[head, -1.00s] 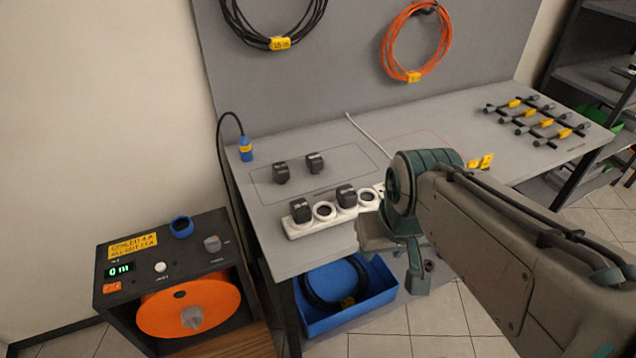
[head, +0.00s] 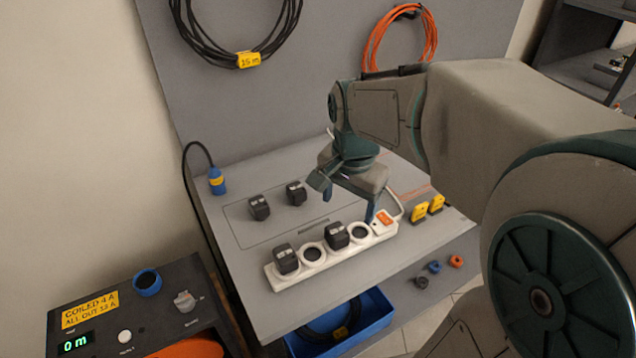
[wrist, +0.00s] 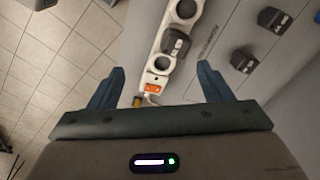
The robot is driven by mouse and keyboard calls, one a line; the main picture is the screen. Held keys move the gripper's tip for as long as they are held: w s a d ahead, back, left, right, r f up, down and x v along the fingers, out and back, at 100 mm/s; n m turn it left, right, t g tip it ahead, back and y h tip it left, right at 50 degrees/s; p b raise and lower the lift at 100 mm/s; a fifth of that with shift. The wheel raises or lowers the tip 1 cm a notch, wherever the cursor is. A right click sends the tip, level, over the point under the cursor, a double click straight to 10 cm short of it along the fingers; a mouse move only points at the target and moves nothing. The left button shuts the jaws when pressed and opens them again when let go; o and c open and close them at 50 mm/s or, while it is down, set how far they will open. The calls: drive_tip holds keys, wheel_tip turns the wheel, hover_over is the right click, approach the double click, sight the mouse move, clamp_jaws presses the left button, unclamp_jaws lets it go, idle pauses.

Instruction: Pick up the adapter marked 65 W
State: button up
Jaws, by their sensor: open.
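Two black adapters stand on the bench in the outlined area, a left one (head: 259,207) and a right one (head: 296,193). Two more black adapters are plugged into the white power strip (head: 312,262), at its left end (head: 286,259) and near its middle (head: 337,235). The wrist view shows a plugged adapter (wrist: 176,44) and the two loose ones (wrist: 274,19) and (wrist: 244,61). Their pale top markings are too small to read surely. My gripper (wrist: 160,72) is open and empty, above the strip's orange-switch end; in the head view it is right of the loose adapters.
Small blue, red and grey rings (head: 435,267) are near the front. A blue bin (head: 368,325) is below the bench, and a black reel box (head: 190,270) stands at left.

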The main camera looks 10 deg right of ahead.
sight(339, 229)
drive_tip(key=w+f+m+g, duration=0.1)
drive_tip(key=w+f+m, duration=0.1)
drive_tip(key=w+m, duration=0.3)
wheel_tip(339, 229, down, 14)
drive_tip(key=shift+w+d+r+p, duration=0.1)
drive_tip(key=shift+r+p, duration=0.1)
drive_tip(key=shift+p, duration=0.15)
drive_tip(key=c, duration=1.1)
